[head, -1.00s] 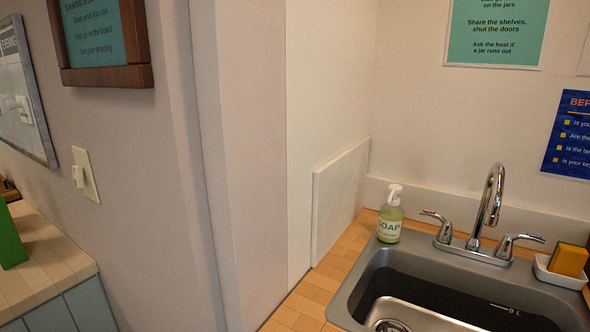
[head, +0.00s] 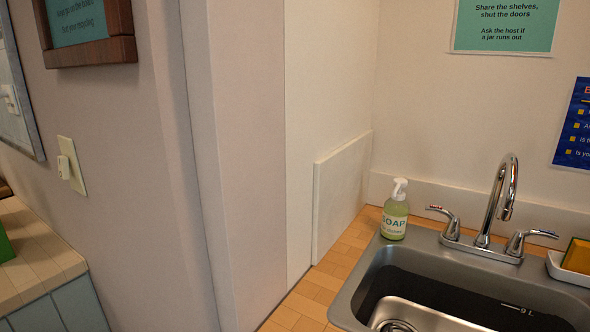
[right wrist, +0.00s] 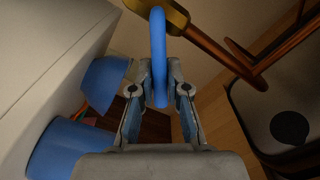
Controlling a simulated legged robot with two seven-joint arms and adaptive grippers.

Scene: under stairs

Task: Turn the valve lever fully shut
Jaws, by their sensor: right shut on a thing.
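In the right wrist view a blue valve lever (right wrist: 158,55), seen as a narrow upright loop, hangs from a brass valve body (right wrist: 172,14) at the top. Copper pipe (right wrist: 215,50) runs from the brass part toward the right. My right gripper (right wrist: 159,95) has its two fingers on either side of the blue lever and is shut on it. How far the lever is turned is hard to tell from this angle. The head view shows neither the valve nor any gripper. My left gripper is in no view.
Blue cylinders (right wrist: 65,148) stand left of the right gripper, beside a pale slab-like surface (right wrist: 45,55). A wooden panel (right wrist: 222,115) is close on the right. The head view shows a sink (head: 365,270), faucet (head: 495,205) and soap bottle (head: 394,212) on a wooden counter.

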